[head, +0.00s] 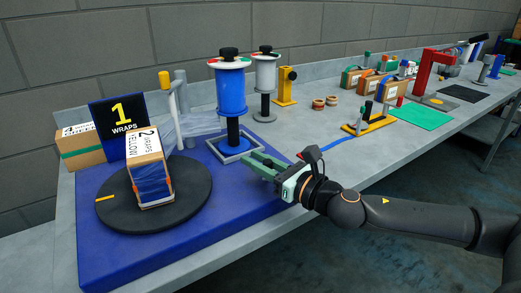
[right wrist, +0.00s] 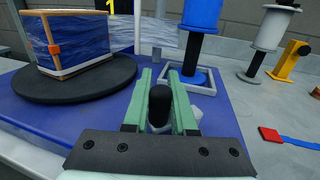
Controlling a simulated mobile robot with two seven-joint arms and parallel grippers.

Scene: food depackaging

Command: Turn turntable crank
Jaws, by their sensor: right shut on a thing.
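The black round turntable (head: 115,215) lies on the blue base (head: 225,215) and also shows at the left of the right wrist view (right wrist: 60,95). A box partly wrapped in blue film (head: 148,170) stands on it. A yellow mark shows on the disc's left side. My right gripper (head: 255,164) is at the right side of the base. In the right wrist view its green fingers (right wrist: 163,95) are shut on the upright black crank handle (right wrist: 160,105). The lower crank is mostly hidden by the gripper. My left gripper is not in view.
A blue film roll on a stand (head: 231,92) rises close behind my right gripper. A "1 WRAPS" sign (head: 120,125) and a post stand behind the box. A grey film roll (head: 265,75) and a yellow stand (head: 286,85) are further back. The bench's front edge is near my arm.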

